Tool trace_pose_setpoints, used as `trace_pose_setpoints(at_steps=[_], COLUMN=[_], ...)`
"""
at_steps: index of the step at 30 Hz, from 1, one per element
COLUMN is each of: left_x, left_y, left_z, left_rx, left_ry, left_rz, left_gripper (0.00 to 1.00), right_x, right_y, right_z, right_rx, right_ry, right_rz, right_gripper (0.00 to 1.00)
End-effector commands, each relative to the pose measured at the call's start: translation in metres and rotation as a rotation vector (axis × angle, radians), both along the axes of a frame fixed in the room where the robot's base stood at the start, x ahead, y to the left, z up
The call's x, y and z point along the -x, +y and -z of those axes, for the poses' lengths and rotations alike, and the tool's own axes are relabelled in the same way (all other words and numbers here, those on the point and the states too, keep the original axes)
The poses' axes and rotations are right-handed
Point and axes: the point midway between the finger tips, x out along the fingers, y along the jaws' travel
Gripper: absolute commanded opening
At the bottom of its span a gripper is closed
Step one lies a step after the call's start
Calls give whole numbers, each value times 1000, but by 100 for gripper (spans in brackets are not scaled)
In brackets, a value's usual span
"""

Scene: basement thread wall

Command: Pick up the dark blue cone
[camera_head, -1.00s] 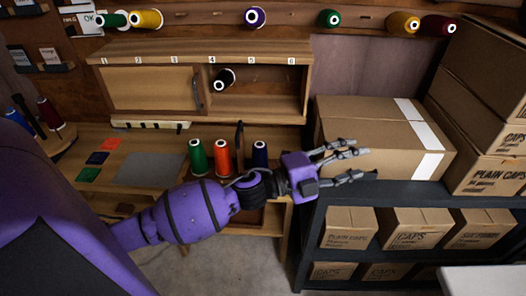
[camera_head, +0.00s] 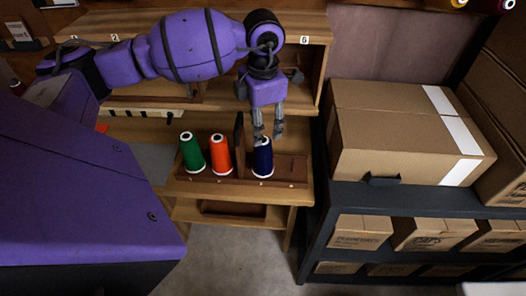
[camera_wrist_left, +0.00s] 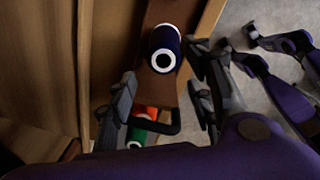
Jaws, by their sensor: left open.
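The dark blue cone (camera_head: 263,158) stands upright on the brown tray (camera_head: 215,181) on the table, right of a dark upright divider (camera_head: 239,140). My left gripper (camera_head: 267,132) points down just above and behind the cone's top, with its fingers open and nothing between them. In the left wrist view the dark blue cone (camera_wrist_left: 164,46) shows near the top, beyond and between the open fingers of my left gripper (camera_wrist_left: 165,100). An orange cone (camera_head: 220,154) and a green cone (camera_head: 192,153) stand left of the divider. My right gripper is not seen in the head view.
A wooden cubby shelf (camera_head: 315,65) rises behind my left arm. A large cardboard box (camera_head: 385,135) sits on a dark shelf rack (camera_head: 420,197) to the right, with smaller boxes below. A grey mat (camera_head: 150,163) lies left of the cones.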

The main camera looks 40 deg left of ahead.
Motion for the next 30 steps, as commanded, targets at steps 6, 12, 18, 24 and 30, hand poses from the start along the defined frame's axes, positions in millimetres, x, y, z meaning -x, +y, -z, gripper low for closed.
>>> trace_pose_setpoints(at_steps=[6, 12, 18, 24, 30], left_x=[0, -1, -1, -1, -1], left_y=[-2, -2, -1, -1, -1], left_z=[27, 54, 61, 61, 60], left_rx=[5, 4, 4, 4, 4], left_ry=[2, 0, -1, -1, -1], left_rz=[1, 0, 2, 2, 1], left_gripper=[47, 47, 47, 34, 8], right_x=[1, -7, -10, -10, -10], right_y=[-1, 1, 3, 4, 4], right_z=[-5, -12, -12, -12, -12], right_rx=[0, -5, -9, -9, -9], right_ry=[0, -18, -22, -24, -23], right_rz=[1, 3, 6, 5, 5], right_gripper=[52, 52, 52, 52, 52])
